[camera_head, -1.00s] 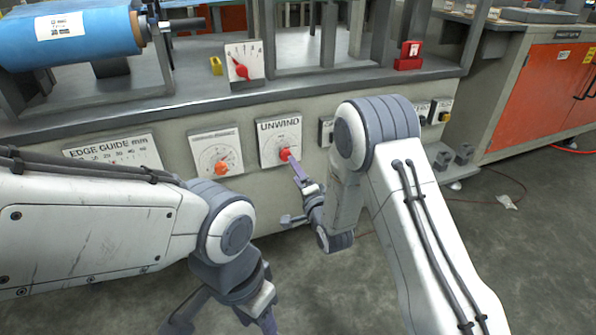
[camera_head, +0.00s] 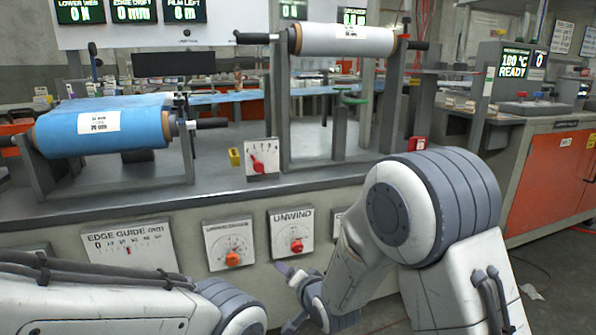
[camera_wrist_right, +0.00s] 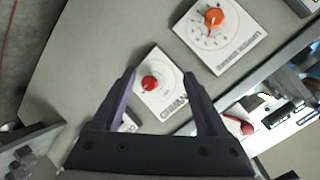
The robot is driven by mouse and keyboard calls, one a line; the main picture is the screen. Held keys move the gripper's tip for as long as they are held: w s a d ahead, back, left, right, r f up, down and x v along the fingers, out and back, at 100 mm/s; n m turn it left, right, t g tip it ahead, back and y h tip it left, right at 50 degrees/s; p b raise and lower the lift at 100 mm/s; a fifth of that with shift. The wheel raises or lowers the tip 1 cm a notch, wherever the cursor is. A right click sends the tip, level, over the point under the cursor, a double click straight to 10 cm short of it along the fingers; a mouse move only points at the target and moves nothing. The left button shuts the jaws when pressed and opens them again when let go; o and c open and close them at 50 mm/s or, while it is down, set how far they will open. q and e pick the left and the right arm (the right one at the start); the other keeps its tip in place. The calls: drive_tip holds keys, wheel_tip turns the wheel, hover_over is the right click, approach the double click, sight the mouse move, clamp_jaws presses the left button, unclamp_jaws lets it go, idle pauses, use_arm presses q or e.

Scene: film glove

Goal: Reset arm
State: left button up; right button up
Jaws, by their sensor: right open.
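My right gripper (camera_head: 288,270) is below and a little left of the red UNWIND knob (camera_head: 296,246) in the head view, apart from it. In the right wrist view my right gripper (camera_wrist_right: 160,73) is open and empty. Its two purple fingers frame the red UNWIND knob (camera_wrist_right: 149,83) on its white plate, with nothing held between them. My left arm (camera_head: 150,308) comes in at the lower left of the head view. Its gripper is out of the picture.
The machine front carries an orange knob (camera_head: 232,258) and the EDGE GUIDE scale (camera_head: 128,250). Above are a blue film roll (camera_head: 100,128), a white roll (camera_head: 345,40) and a red-pointer dial (camera_head: 261,160). An orange cabinet (camera_head: 548,175) stands right. Floor is open at lower right.

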drive_tip(key=s+d+r+n+g+h+p, duration=0.15)
drive_tip(key=s+r+n+g, duration=0.3)
drive_tip(key=s, duration=0.75)
drive_tip(key=s+d+r+n+g+h+p, duration=0.1)
drive_tip(key=s+d+r+n+g+p, duration=0.3)
drive_tip(key=s, duration=0.7)
drive_tip(key=s+d+r+n+g+h, duration=0.1)
drive_tip(key=s+r+n+g+h, duration=0.3)
drive_tip(key=s, duration=0.8)
wheel_tip(320, 180, up, 34)
drive_tip(key=y+p, duration=0.2)
drive_tip(key=p, duration=3.5)
drive_tip(key=shift+w+r+n+t, duration=0.2)
drive_tip(key=shift+w+n+t, duration=0.15)
drive_tip(key=shift+w+n, duration=0.1)
drive_tip(key=shift+a+y, duration=0.1)
drive_tip(key=shift+y, duration=0.15)
